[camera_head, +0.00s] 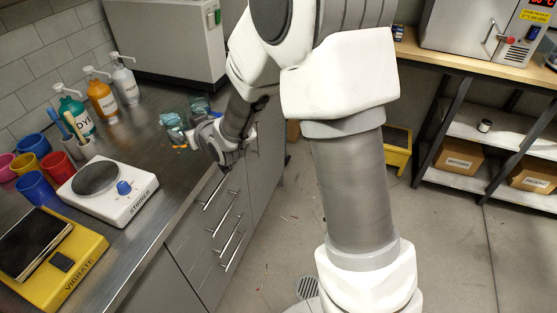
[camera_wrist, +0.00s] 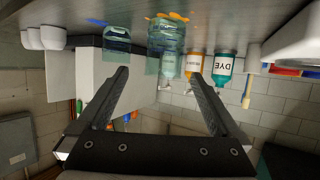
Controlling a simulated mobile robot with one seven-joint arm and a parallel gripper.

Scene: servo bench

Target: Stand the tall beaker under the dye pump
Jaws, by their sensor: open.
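Two clear bluish beakers stand on the metal bench near my gripper. The wrist view is upside down. In it the taller-looking beaker (camera_wrist: 167,42) is in the middle, just beyond the fingertips, and a shorter one (camera_wrist: 117,40) is left of it. The head view shows one beaker (camera_head: 172,121) by the fingers and another (camera_head: 199,106) behind it. My gripper (camera_wrist: 157,76) is open and empty, its fingers pointing toward the beakers. In the head view my gripper (camera_head: 187,133) partly hides the nearer beaker's base. The teal dye pump bottle (camera_head: 76,115) stands at the back left; it also shows in the wrist view (camera_wrist: 222,68).
Orange (camera_head: 101,98) and white (camera_head: 124,80) pump bottles stand beside the dye pump. A white stirrer (camera_head: 125,205), a yellow vibrating plate (camera_head: 75,265) and coloured cups (camera_head: 36,187) occupy the near left. A grey cabinet (camera_head: 165,45) stands behind. Some bench between beakers and bottles is clear.

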